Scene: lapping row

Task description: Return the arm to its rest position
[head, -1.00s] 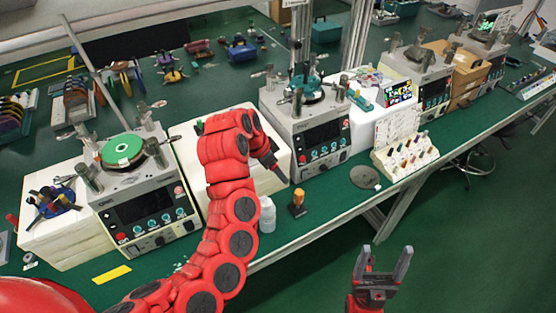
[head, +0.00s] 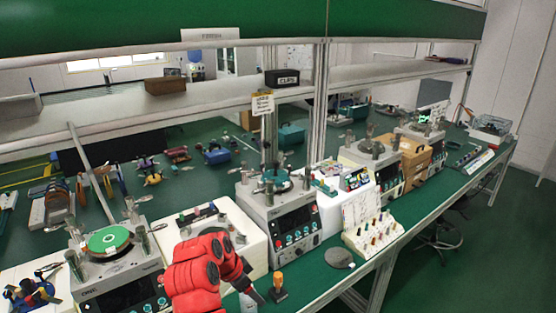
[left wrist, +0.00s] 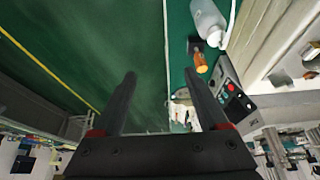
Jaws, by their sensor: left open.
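My left arm (head: 198,275) is red and comes up from the bottom of the head view. Its gripper (head: 253,292) points down and right, in front of the bench machines, near a white bottle (head: 247,303) and an orange-handled tool (head: 278,288). In the left wrist view the two dark fingers of this gripper (left wrist: 160,85) are spread apart with nothing between them. The bottle (left wrist: 207,20) and the orange-handled tool (left wrist: 200,62) show beyond the right finger. My right gripper is out of view.
A lapping machine (head: 288,235) stands just behind the left gripper, and another with a green disc (head: 108,240) is at the left. A white block (head: 205,225) lies between them. A sample rack (head: 370,235) stands to the right.

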